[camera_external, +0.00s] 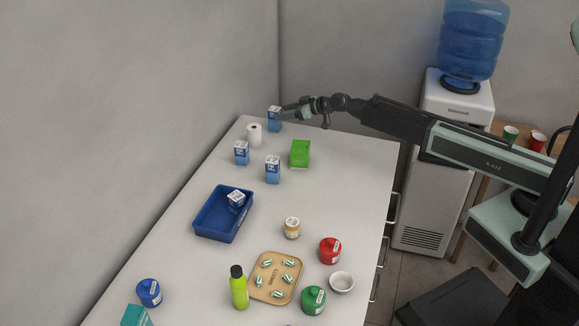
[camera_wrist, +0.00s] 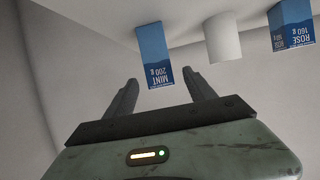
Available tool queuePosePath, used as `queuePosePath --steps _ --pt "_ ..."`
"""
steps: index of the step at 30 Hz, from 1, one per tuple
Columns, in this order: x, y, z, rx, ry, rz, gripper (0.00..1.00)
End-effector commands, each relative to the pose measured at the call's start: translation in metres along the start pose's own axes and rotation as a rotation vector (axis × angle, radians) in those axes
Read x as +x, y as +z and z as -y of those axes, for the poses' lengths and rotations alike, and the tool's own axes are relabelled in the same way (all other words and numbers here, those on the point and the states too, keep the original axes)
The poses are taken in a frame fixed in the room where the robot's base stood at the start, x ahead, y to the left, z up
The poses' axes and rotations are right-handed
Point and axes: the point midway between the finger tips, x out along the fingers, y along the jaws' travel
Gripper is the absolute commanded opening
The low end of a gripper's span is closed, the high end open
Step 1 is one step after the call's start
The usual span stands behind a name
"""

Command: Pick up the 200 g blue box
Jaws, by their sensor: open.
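The 200 g blue box (camera_external: 274,119) stands upright at the far end of the counter in the external view. In the wrist view the same box (camera_wrist: 154,58) appears upside down and reads "MINT 200 g". My gripper (camera_external: 288,111) is at the box's right side in the external view. In the wrist view my gripper (camera_wrist: 168,88) is open, with the box ahead of and partly between the two fingers. I cannot tell whether a finger touches it.
A white roll (camera_external: 254,133) stands close to the box. A blue tray (camera_external: 212,237) holds another blue-white box (camera_external: 236,200). The wall runs along the counter's left side.

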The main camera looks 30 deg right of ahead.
Motion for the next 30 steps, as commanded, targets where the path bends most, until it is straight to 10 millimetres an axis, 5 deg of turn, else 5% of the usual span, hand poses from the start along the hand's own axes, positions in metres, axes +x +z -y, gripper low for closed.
queuePosePath --steps 9,16,23,30 --pt "0.049 0.004 -0.001 0.0 0.001 -0.002 0.64" --pt "0.05 0.002 -0.001 -0.001 0.002 -0.002 0.64" --pt "0.05 0.002 -0.001 -0.001 0.002 -0.002 0.02" --pt "0.05 0.002 -0.001 -0.001 0.002 -0.003 0.0"
